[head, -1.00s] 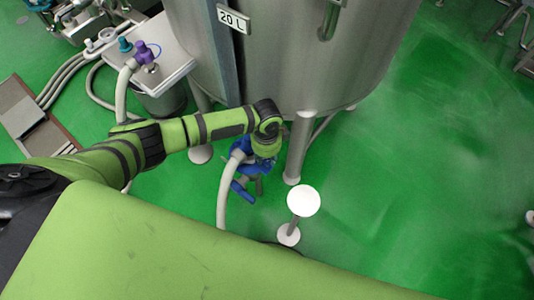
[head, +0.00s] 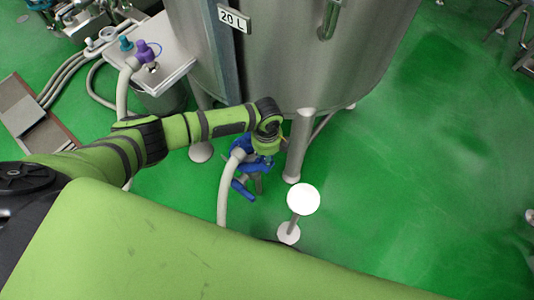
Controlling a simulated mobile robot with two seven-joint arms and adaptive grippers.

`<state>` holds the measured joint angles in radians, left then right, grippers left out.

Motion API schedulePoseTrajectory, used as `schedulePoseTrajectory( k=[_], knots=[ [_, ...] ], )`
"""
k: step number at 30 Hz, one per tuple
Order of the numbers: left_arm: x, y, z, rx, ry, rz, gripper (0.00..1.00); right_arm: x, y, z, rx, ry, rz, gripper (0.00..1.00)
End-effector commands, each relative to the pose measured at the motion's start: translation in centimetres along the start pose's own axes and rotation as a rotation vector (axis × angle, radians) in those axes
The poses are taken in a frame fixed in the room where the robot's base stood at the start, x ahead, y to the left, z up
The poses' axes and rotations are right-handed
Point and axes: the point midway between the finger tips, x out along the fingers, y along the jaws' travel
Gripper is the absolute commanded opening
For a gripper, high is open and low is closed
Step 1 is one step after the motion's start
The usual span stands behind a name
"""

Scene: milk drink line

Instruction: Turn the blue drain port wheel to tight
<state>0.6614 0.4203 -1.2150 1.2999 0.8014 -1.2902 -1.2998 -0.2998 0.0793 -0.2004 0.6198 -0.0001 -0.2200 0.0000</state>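The blue drain port wheel (head: 242,189) shows in part below the wrist of my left arm, beside a white hose under the steel tank (head: 290,60). Blue parts and grey metal surround it, and my wrist covers much of them. My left gripper (head: 257,180) points down at this blue assembly. Its fingers are small and partly hidden, so I cannot tell whether they are open or shut, or whether they touch the wheel. My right gripper is not in view.
A white hose (head: 225,195) hangs down from the blue fitting. Tank legs (head: 298,150) stand close to the right. A round white disc on a stand (head: 303,199) is on the green floor. A table with purple and teal fittings (head: 165,70) is at upper left.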

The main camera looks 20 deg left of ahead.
Motion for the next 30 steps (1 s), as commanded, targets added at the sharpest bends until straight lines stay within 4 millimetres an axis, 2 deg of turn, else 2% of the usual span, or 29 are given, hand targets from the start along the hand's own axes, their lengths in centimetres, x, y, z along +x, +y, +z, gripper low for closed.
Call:
schedulePoseTrajectory(
  k=[1,20,21,22,30],
  knots=[
    [0.33,0.53,0.69,0.009,-0.014,0.014,0.0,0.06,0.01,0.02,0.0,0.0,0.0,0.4],
    [0.2,0.33,0.77,0.053,-0.015,0.009,0.0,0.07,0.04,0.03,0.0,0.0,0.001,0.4],
    [0.19,0.32,0.78,0.053,-0.015,0.009,0.45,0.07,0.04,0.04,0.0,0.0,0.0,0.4],
    [0.18,0.3,0.77,0.053,-0.015,0.008,0.56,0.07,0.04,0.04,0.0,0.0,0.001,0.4],
    [0.06,0.07,0.42,0.056,-0.008,0.002,0.56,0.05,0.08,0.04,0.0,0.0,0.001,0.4]
  ],
)
